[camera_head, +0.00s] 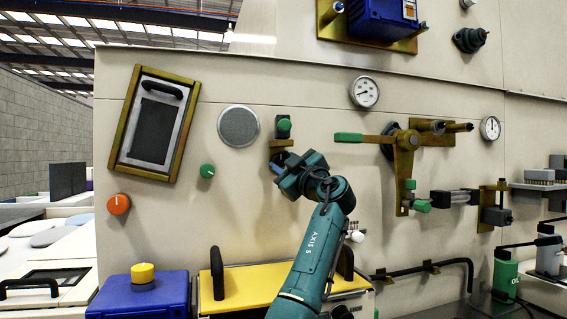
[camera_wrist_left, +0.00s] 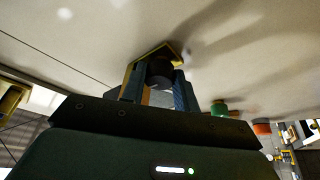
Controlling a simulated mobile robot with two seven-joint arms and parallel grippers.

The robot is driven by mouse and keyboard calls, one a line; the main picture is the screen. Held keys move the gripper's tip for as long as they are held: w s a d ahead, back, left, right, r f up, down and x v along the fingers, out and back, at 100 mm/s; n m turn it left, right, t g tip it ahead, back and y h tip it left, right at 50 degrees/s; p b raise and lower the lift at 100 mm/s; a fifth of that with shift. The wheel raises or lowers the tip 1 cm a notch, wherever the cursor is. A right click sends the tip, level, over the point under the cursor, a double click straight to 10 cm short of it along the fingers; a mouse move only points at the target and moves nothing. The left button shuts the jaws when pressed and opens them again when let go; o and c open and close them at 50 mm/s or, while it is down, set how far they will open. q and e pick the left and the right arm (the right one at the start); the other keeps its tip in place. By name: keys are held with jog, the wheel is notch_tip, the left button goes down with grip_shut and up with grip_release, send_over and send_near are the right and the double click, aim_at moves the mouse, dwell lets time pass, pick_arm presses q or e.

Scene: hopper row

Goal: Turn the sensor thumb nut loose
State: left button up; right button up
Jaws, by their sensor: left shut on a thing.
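The sensor sits on a small brass bracket (camera_head: 281,144) on the beige panel, with a green-capped grey block (camera_head: 284,127) above it. My left gripper (camera_head: 279,167) reaches up to just under this bracket. In the left wrist view, the blue fingers of my left gripper (camera_wrist_left: 157,88) stand on both sides of a dark round sensor thumb nut (camera_wrist_left: 159,72) and are shut on it. The brass bracket (camera_wrist_left: 150,54) shows right behind the nut. In the head view the gripper hides most of the nut. My right gripper is not in view.
A green knob (camera_head: 207,171) and an orange knob (camera_head: 119,204) are left of the gripper, below a round grey disc (camera_head: 238,126). A green-handled lever valve (camera_head: 404,140) is to the right. A yellow lid with black handles (camera_head: 252,284) lies below.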

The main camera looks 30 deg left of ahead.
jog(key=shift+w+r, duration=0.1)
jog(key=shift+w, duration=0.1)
pick_arm(q)
jog(key=o, duration=1)
jog(key=b+v, duration=0.2)
jog(key=v, duration=1.1)
jog(key=shift+d+f, duration=0.1)
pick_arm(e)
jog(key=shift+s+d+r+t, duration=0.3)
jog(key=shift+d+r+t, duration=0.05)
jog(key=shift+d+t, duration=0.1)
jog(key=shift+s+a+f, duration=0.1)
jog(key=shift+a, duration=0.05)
